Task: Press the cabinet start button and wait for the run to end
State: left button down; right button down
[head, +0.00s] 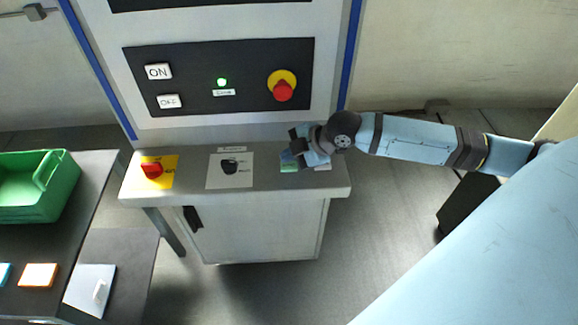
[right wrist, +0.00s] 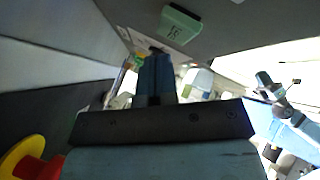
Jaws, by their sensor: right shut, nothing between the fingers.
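The grey cabinet panel (head: 245,105) carries an ON key (head: 158,71), an OFF key (head: 168,101), a lit green lamp (head: 222,82) with a small label under it, and a red emergency stop (head: 283,91) on a yellow ring. My right gripper (head: 294,158) is shut and empty, low over the right part of the ledge. A green piece (head: 289,168) shows partly under it. In the right wrist view a green labelled block (right wrist: 181,25) is above and apart from the shut fingers (right wrist: 156,78). A blue arm, probably my left (right wrist: 272,92), shows small there; its jaws are unclear.
The ledge (head: 200,185) also bears a red knob (head: 152,170) on a yellow plate and a black knob (head: 230,167) on a white plate. At left, a dark table (head: 75,215) holds a green bin (head: 48,205). The emergency stop is near my wrist camera's lower left.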

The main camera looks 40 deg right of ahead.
dwell(0.7)
dwell(0.6)
dwell(0.6)
jog(key=shift+f, duration=0.2)
jog(key=shift+f, duration=0.25)
dwell(0.3)
